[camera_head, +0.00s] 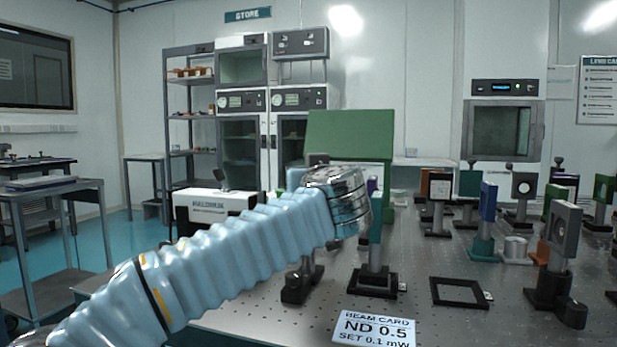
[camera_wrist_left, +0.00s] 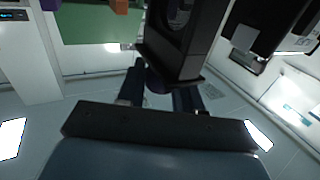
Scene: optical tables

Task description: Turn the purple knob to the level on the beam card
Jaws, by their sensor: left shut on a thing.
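The beam card (camera_head: 374,329) lies at the front edge of the optical table and reads "ND 0.5, SET 0.1 mW". My left arm reaches in from the left, and its silver wrist (camera_head: 340,203) hides the fingers in the head view. In the left wrist view my left gripper (camera_wrist_left: 158,88) has its two fingers on either side of the purple knob (camera_wrist_left: 154,80), shut on it. The knob is mostly hidden under a dark mount (camera_wrist_left: 180,50). The knob's setting cannot be read. My right gripper is not in view.
Several optic mounts stand on the table right of my wrist, including a blue one on a teal base (camera_head: 486,210) and a grey one (camera_head: 563,240). An empty black frame (camera_head: 460,291) lies flat nearby.

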